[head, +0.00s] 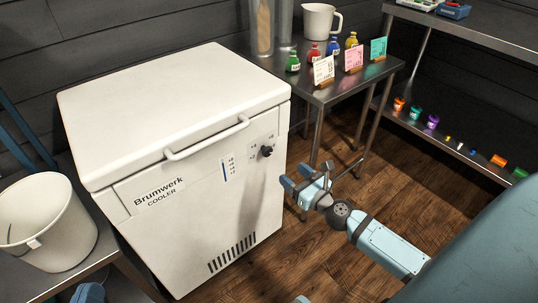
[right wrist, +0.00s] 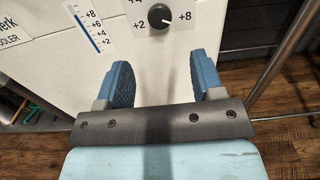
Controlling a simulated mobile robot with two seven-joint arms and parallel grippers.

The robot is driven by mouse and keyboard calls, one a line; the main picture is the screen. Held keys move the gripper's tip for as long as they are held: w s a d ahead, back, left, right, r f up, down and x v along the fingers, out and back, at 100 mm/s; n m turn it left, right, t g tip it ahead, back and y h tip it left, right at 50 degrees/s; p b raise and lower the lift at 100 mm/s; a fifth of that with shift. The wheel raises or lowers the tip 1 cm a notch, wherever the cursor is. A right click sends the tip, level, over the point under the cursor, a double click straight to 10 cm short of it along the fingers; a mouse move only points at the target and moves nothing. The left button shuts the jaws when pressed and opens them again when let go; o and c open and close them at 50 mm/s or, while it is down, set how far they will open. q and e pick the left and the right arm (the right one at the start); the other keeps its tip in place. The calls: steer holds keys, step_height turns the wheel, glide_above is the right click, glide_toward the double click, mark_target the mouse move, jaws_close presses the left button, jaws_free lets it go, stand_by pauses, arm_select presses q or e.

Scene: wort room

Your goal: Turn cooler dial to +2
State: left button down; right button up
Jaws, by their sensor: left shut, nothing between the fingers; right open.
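The cooler (head: 170,110) is a white chest marked Brumwerk, with its lid down. Its black round dial (head: 266,151) is on the front face, at the upper right. In the right wrist view the dial (right wrist: 160,16) has +2 printed at its left and +8 at its right; its small white mark appears to point right, toward +8. My right gripper (head: 295,178) is open and empty, right of and below the dial, apart from it. In its wrist view the fingers (right wrist: 163,75) spread below the dial.
A gauge strip (head: 227,167) is left of the dial, and a lid handle (head: 207,139) juts out above. A steel table (head: 330,92) with bottles, cards and a jug stands behind right. A white bucket (head: 45,220) stands left. Open wooden floor (head: 310,255) lies right of the cooler.

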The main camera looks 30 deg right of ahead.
mark_target(269, 153)
steer(key=w, duration=0.7)
steer(key=w+a, duration=0.1)
steer(key=w, duration=0.3)
steer(key=shift+w+p, duration=0.2)
steer(key=shift+p, duration=0.15)
steer(key=c, duration=0.9)
